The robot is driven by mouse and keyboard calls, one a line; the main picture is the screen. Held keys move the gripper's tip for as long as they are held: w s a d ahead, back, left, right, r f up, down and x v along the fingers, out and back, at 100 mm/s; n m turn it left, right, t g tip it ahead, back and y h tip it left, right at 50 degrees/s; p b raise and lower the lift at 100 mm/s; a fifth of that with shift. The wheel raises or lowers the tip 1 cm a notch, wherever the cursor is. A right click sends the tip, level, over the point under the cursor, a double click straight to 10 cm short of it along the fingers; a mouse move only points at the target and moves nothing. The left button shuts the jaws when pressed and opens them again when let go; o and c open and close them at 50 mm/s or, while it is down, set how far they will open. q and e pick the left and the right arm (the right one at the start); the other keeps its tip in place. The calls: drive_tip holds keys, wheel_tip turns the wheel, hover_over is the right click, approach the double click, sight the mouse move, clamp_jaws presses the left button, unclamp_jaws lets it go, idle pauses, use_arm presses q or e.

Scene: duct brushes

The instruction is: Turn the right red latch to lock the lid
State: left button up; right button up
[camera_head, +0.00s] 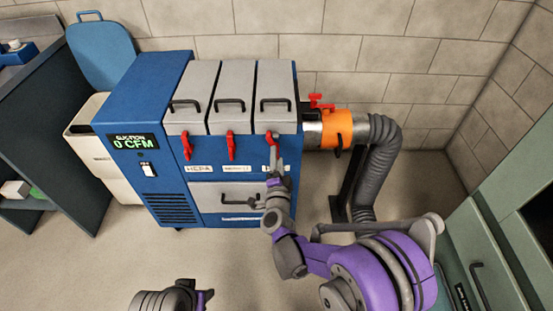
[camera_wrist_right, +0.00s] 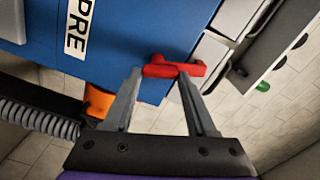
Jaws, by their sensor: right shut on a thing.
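The blue suction machine (camera_head: 165,80) has three grey lids on top, each with a dark handle. The right lid (camera_head: 276,82) lies flat and level with the others. The right red latch (camera_head: 273,137) is on the front edge below this lid, its lower part hidden by my gripper. My right gripper (camera_head: 274,160) reaches up to it from the front. In the right wrist view the red latch (camera_wrist_right: 172,70) sits between the fingertips of my right gripper (camera_wrist_right: 163,78), which is shut on it. My left gripper's jaws do not show.
The left red latch (camera_head: 187,147) and middle red latch (camera_head: 231,147) hang downward. An orange collar (camera_head: 336,129) and grey hose (camera_head: 375,165) stand right of the machine. Green cabinets (camera_head: 490,250) are at the right, a dark shelf (camera_head: 60,130) at the left. The floor in front is clear.

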drive_tip(key=shift+f+m, duration=0.1)
drive_tip(key=shift+m, duration=1.8)
drive_tip(key=o, duration=1.4)
drive_tip(key=shift+c, duration=0.2)
drive_tip(key=s, duration=1.1)
drive_tip(key=shift+p, duration=0.45)
drive_tip(key=shift+w, duration=0.1)
